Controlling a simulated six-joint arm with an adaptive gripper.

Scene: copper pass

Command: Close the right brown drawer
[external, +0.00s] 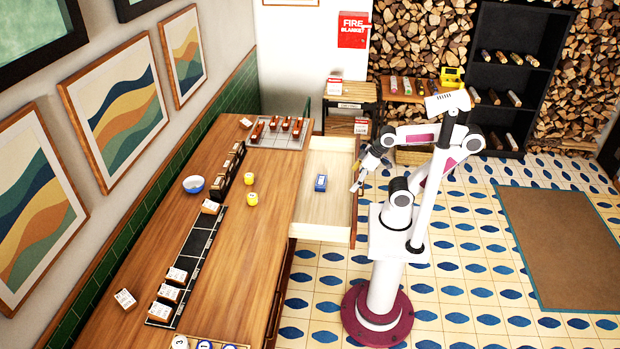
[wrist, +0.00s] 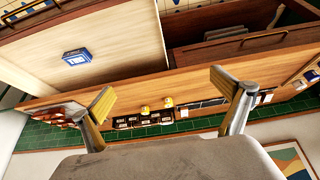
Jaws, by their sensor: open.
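A wide pale-floored drawer (external: 318,215) stands pulled out from the wooden counter. It shows at upper left in the wrist view (wrist: 110,30), holding a small blue box (external: 320,183), also seen in the wrist view (wrist: 76,55). A dark brown drawer-like part (wrist: 215,58) with a bar handle (wrist: 262,36) lies beside it at upper right of the wrist view. I cannot tell which is the right brown drawer. My gripper (external: 356,184) is open and empty by the pale drawer's outer end; its spread fingers (wrist: 165,92) show in the wrist view. Contact is not clear.
The counter (external: 235,270) carries a bowl (external: 193,184), yellow cups (external: 250,199), a black tray strip (external: 203,240) with boxes, and a rack of red items (external: 275,132). A low table (external: 350,92) and dark shelf (external: 513,75) stand behind.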

